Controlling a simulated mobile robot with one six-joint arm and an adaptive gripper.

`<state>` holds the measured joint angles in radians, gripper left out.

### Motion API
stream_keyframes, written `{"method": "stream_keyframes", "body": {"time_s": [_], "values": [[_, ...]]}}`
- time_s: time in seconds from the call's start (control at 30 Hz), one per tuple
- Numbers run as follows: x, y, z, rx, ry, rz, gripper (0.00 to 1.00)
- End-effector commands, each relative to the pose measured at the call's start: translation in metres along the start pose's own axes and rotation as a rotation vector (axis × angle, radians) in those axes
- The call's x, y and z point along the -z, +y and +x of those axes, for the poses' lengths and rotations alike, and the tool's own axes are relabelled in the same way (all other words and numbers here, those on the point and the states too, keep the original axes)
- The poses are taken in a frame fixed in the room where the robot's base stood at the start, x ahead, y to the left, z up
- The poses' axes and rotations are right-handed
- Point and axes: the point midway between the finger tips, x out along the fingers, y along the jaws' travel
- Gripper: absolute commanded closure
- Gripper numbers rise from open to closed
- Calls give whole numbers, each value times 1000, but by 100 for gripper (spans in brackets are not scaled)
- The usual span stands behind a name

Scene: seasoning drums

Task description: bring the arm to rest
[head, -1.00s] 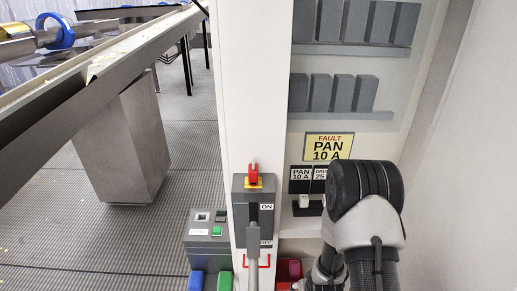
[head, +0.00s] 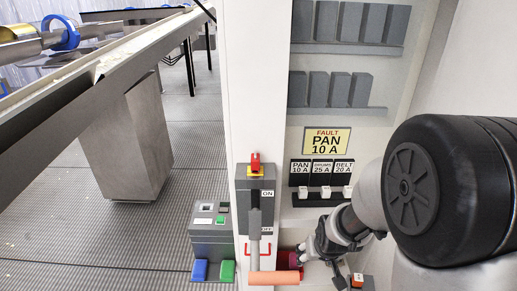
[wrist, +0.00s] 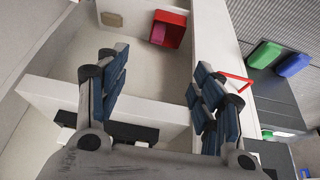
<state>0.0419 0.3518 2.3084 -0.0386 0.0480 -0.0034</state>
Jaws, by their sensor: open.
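My arm comes in from the right of the head view, its large black joint close to the camera. My gripper (head: 308,252) is in front of the lower part of the open cabinet, small and partly hard to make out there. In the wrist view my gripper (wrist: 160,68) has its two blue-padded fingers spread wide, with nothing between them. It appears over the cabinet's pale floor, apart from the red bin (wrist: 183,30) with a pink piece in it.
A lever switch (head: 242,205) with an orange handle (head: 275,278) stands left of the gripper. Breakers (head: 321,193) sit under a yellow "FAULT PAN 10 A" sign (head: 327,141). A grey control box (head: 210,235) and a conveyor (head: 85,75) are at left.

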Motion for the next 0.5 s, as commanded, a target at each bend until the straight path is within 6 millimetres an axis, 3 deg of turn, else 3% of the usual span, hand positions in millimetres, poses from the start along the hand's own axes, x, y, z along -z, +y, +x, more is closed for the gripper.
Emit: {"method": "stream_keyframes", "body": {"time_s": [0.03,0.23,0.5], "values": [[7,-1,-29,-1,17,0,39],[1,-4,-125,-1,33,3,39],[-45,-10,-234,8,54,6,39]]}}
